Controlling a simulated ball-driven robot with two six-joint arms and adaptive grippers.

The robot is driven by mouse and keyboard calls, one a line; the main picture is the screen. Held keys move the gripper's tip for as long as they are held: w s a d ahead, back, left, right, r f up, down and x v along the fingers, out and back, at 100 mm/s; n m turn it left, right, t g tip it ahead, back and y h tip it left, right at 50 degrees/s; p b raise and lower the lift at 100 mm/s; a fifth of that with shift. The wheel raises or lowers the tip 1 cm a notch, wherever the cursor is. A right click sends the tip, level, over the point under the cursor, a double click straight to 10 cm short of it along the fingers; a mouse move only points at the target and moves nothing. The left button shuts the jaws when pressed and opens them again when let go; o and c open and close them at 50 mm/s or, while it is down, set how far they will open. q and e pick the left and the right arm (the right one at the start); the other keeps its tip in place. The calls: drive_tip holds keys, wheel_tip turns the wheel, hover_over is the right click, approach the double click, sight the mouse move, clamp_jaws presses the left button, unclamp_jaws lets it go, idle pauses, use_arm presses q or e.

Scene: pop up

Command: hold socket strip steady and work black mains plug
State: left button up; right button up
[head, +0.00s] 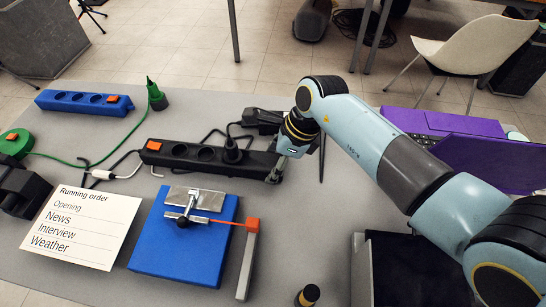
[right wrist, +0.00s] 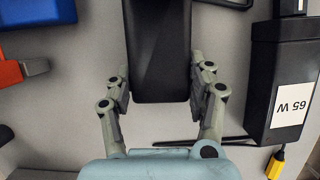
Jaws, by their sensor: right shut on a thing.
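The black socket strip (head: 180,156) lies on the grey table, with an orange switch at its left end. The black mains plug (head: 233,152) stands in a socket toward the strip's right end, its cord looping up behind; I cannot tell how deep it sits. My right gripper (head: 277,171) is shut on the strip's right end. In the right wrist view the fingers (right wrist: 164,88) lie along both sides of the strip's end (right wrist: 160,45). The plug is not clearly seen there. My left gripper is not in view.
A black adapter (right wrist: 288,75) marked 65 W lies beside the strip's gripped end. A blue clipboard-like block (head: 165,235) and a running-order card (head: 82,228) lie in front. A blue strip (head: 80,102) with a green plug (head: 156,95) is behind left.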

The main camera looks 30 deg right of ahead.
drive_tip(key=shift+s+f, duration=0.1)
drive_tip(key=shift+f, duration=0.05)
drive_tip(key=o, duration=1.6)
drive_tip(key=shift+o, duration=0.2)
drive_tip(key=v, duration=1.2)
